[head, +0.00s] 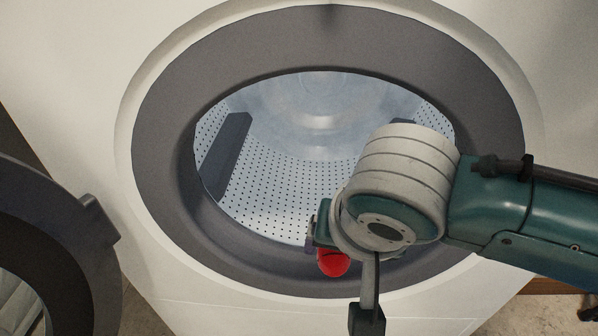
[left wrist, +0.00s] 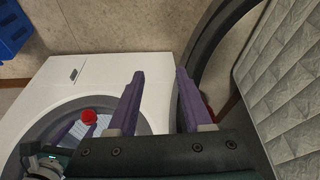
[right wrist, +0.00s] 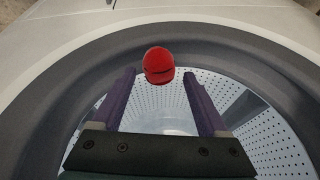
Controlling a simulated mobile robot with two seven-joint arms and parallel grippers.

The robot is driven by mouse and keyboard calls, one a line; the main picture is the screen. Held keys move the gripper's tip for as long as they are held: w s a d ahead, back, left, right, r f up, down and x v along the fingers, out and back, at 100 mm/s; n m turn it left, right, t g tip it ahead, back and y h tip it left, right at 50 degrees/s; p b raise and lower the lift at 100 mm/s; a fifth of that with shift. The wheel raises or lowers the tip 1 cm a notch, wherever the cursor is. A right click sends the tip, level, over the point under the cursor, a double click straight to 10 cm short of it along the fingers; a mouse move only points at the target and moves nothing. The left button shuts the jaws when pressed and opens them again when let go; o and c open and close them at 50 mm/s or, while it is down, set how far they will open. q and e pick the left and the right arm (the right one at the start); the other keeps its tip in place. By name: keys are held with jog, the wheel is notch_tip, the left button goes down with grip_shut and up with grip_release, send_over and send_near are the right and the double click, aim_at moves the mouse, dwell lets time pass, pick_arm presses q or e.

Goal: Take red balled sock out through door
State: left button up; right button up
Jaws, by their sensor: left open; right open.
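The red balled sock (head: 333,263) shows at the lower rim of the washer's round door opening, partly hidden by my right arm in the head view. In the right wrist view the sock (right wrist: 158,65) is between and slightly beyond the tips of my right gripper (right wrist: 159,76), with a gap on each side. That gripper is open; in the head view it is mostly hidden behind its wrist. The sock also shows in the left wrist view (left wrist: 89,117). My left gripper (left wrist: 160,74) is open and empty, outside the washer near the open door (left wrist: 190,75).
The perforated drum (head: 270,190) with dark paddles (head: 228,155) lies behind the grey door ring (head: 165,140). The open door (head: 60,230) stands at the left in the head view. A quilted grey surface (left wrist: 290,80) and a blue crate (left wrist: 12,30) flank the left gripper.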

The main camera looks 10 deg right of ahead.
aim_at(336, 254)
jog(key=b+x, duration=0.3)
jog(key=x, duration=0.1)
jog(key=shift+w+d+f, duration=0.1)
jog(key=shift+d, duration=0.05)
pick_arm(q)
notch_tip(336, 254, down, 4)
jog(key=shift+d+f, duration=0.1)
jog(key=shift+f, duration=0.1)
pick_arm(e)
jog(key=c, duration=1.1)
pick_arm(q)
jog(key=shift+r, duration=0.1)
